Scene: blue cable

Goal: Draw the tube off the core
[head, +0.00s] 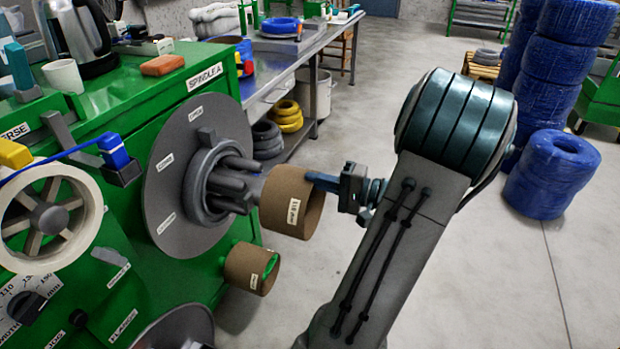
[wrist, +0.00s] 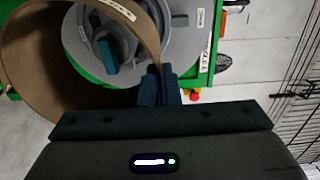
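The brown cardboard tube (head: 284,203) with a white label sits in front of the end of the core (head: 232,183), a grey hub with dark bars on a round plate. I cannot tell whether the core's tip is still inside the tube. My gripper (head: 322,181) is at the tube's near rim, its blue fingers closed on the wall. In the wrist view the tube (wrist: 30,62) fills the left side, and its wall runs down between the fingers (wrist: 158,86). The core (wrist: 120,42) shows beyond it.
The green machine (head: 130,85) carries the round plate (head: 172,205). A shorter brown tube with green inside (head: 250,268) sticks out below. A metal bench (head: 300,50) stands behind, and blue coils (head: 555,170) are at right. Floor around my arm is open.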

